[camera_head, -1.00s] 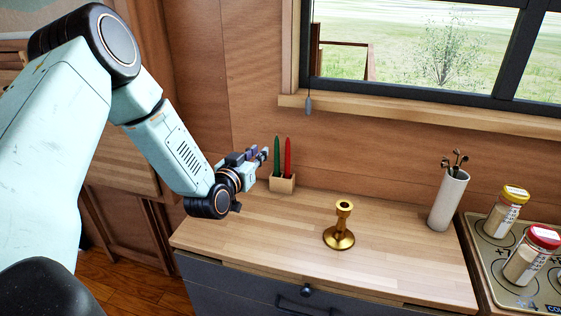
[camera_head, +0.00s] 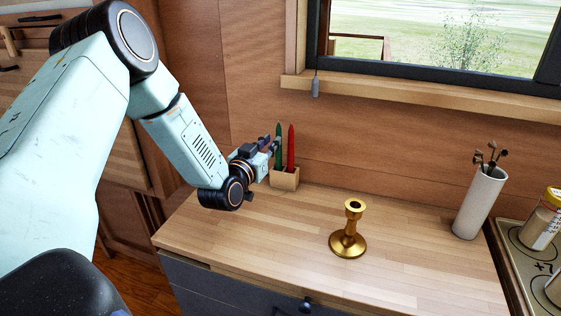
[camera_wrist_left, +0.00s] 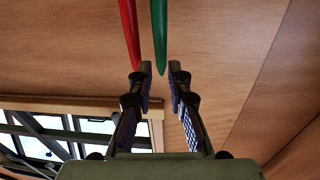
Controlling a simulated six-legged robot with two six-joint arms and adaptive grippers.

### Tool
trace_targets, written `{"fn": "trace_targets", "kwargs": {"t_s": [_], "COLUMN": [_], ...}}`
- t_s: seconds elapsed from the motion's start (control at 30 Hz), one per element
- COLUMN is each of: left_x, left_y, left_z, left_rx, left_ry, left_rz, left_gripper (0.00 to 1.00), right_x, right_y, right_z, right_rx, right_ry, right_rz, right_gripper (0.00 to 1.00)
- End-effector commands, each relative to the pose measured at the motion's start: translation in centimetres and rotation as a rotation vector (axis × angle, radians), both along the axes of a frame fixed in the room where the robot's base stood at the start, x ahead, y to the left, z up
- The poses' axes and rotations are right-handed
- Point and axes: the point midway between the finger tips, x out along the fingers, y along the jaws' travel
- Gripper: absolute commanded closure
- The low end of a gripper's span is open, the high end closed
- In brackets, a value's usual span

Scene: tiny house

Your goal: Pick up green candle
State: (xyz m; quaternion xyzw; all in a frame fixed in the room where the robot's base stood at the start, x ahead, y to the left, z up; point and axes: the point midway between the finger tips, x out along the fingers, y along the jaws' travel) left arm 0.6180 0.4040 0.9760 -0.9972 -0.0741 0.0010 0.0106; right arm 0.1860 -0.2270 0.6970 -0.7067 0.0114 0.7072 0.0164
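The green candle (camera_head: 278,148) stands upright in a small wooden holder (camera_head: 285,179) at the back left of the counter, beside the red candle (camera_head: 291,150). My left gripper (camera_head: 272,146) is at the green candle's height, and its fingertips overlap the candle in the head view. In the left wrist view, the green candle (camera_wrist_left: 160,40) ends in line with the gap between the open fingers (camera_wrist_left: 160,85). The red candle (camera_wrist_left: 130,30) lies just left of that gap. I cannot tell whether the fingers touch the green candle. My right gripper is not in view.
A brass candlestick (camera_head: 348,238) stands mid-counter with clear wood around it. A white vase (camera_head: 480,202) with dried stems stands at the right, beside a tray (camera_head: 520,255) with jars (camera_head: 544,219). A wall and window are behind.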

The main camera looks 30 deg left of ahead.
Motion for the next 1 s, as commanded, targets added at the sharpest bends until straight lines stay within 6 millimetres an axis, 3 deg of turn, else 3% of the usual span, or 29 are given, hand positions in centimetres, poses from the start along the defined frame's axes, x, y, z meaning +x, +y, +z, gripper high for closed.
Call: {"fn": "trace_targets", "kwargs": {"t_s": [0.53,0.87,1.0], "left_x": [6.1,6.8,6.7], "left_y": [1.0,1.1,1.1], "left_z": [-0.1,-0.1,-0.1], "left_rx": [0.001,-0.001,-0.001], "left_ry": [-0.001,0.001,0.001], "left_rz": [-0.001,0.000,0.000], "left_gripper": [0.82,0.83,0.95], "right_x": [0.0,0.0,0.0], "right_y": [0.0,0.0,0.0], "right_z": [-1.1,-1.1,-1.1], "right_rx": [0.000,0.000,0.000], "right_ry": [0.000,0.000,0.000], "right_rz": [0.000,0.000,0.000], "right_gripper": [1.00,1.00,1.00]}}
